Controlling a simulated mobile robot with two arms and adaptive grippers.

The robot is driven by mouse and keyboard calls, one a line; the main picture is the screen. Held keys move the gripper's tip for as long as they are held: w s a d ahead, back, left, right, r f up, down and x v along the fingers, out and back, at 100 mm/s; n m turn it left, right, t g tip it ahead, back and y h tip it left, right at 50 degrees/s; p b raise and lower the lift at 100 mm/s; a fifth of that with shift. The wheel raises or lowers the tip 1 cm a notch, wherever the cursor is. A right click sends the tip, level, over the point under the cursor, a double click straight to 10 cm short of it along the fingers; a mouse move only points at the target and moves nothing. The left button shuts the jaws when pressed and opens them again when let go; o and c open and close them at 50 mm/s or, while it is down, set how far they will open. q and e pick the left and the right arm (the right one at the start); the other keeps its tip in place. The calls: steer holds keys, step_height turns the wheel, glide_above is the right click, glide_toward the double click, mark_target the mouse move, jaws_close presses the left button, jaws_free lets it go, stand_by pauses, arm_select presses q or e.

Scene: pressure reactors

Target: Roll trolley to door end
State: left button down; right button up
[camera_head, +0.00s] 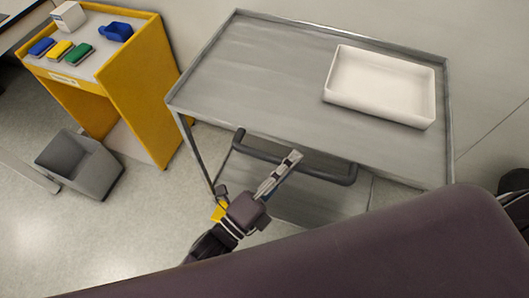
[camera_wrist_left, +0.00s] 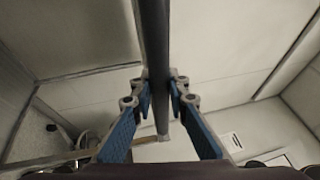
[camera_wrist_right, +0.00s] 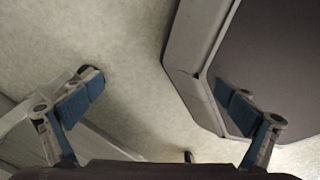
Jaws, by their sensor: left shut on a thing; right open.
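A grey metal trolley (camera_head: 270,75) stands in front of me in the head view, with a dark push handle (camera_head: 335,178) along its near side. My left gripper (camera_head: 290,160) reaches the handle near its middle. In the left wrist view the dark handle bar (camera_wrist_left: 156,60) runs between the blue-padded fingers, and the left gripper (camera_wrist_left: 160,100) is shut on it. My right gripper (camera_wrist_right: 165,95) is open and empty in its wrist view, above pale floor. It is hidden in the head view.
A white tray (camera_head: 375,103) lies on the trolley's top at the right. A yellow cabinet (camera_head: 146,85) with brushes and a blue scoop (camera_head: 116,32) on top stands close to the trolley's left side. A grey bin (camera_head: 95,172) sits on the floor beside it.

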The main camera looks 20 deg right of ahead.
mark_target(350, 181)
arm_select(q)
steer(key=s+d, duration=0.1)
steer(key=d, duration=0.1)
steer(key=s+d, duration=0.3)
steer(key=d, duration=0.1)
steer(key=shift+s+b, duration=0.3)
steer(key=shift+b, duration=0.05)
steer(key=s+d, duration=0.2)
steer(key=d, duration=0.1)
steer(key=s+d+b, duration=0.1)
steer(key=d, duration=0.1)
steer(key=shift+s, duration=0.25)
steer(key=shift+s+d, duration=0.5)
steer(key=shift+d, duration=0.2)
arm_select(e)
steer(key=shift+w+a+f, duration=0.1)
steer(key=shift+a+f, duration=0.1)
steer(key=shift+f, duration=0.35)
steer(key=shift+w+a+f, duration=0.1)
steer(key=shift+a+f, duration=0.1)
steer(key=shift+f, duration=0.3)
arm_select(q)
steer(key=c, duration=1.8)
jaws_free()
steer(key=shift+c, duration=0.2)
arm_select(e)
steer(key=shift+s, duration=0.1)
